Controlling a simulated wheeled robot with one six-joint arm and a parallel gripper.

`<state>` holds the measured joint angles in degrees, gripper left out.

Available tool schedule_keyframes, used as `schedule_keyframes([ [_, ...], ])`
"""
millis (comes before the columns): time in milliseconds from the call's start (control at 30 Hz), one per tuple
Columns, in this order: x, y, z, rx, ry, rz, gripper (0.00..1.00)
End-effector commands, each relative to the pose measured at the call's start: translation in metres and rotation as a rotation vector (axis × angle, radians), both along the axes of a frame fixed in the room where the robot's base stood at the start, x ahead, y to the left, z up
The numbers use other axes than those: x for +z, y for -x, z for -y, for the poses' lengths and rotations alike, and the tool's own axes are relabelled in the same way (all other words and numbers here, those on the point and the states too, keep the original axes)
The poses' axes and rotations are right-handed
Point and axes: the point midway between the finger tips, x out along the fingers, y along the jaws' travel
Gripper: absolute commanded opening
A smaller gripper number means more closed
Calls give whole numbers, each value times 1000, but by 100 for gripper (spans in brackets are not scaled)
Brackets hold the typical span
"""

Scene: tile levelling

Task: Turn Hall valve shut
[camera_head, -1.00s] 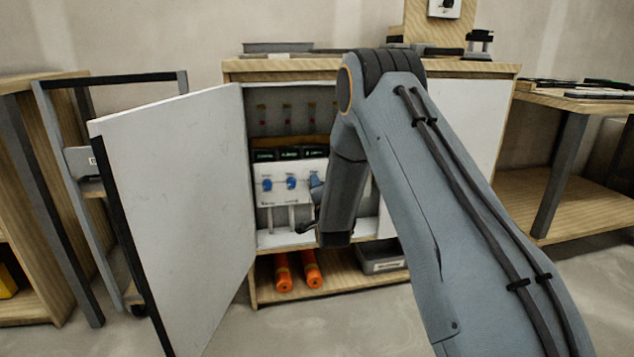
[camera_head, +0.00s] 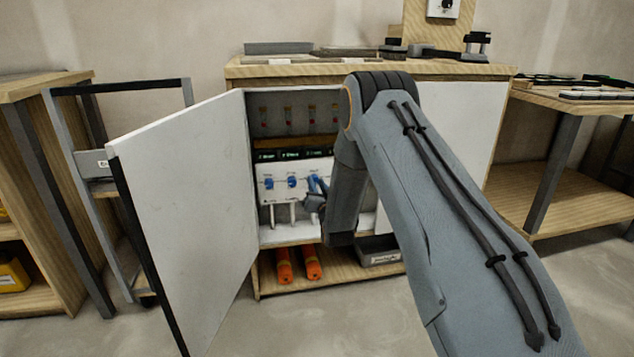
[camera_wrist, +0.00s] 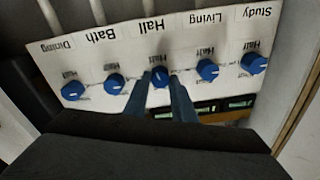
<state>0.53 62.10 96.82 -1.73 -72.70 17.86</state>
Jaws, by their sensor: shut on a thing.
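The Hall valve is the blue knob (camera_wrist: 161,79) in the middle of a white panel, under an upside-down "Hall" label in the wrist view. My gripper (camera_wrist: 160,73) has its two blue fingers on either side of this knob, shut on it. The knob carries a white mark, but its exact angle is partly hidden by the fingers. In the head view, my gripper (camera_head: 316,184) is at the panel (camera_head: 275,197) inside the open cabinet, and my forearm hides the right part of the panel.
Bath (camera_wrist: 114,84) and Dining (camera_wrist: 73,90) knobs sit to the left in the wrist view, Living (camera_wrist: 207,69) and Study (camera_wrist: 253,63) to the right. The cabinet door (camera_head: 185,210) stands open at left. Orange cylinders (camera_head: 312,263) lie on the shelf below.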

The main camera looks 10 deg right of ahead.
Motion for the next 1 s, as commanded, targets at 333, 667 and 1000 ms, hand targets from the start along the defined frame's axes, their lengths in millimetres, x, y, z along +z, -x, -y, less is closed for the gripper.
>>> schedule_keyframes([
  [333,0,1,0,1,327,-3,1],
  [667,1,1,1,1,641,-5,1],
  [1000,1,1,1,1,963,-3,1],
])
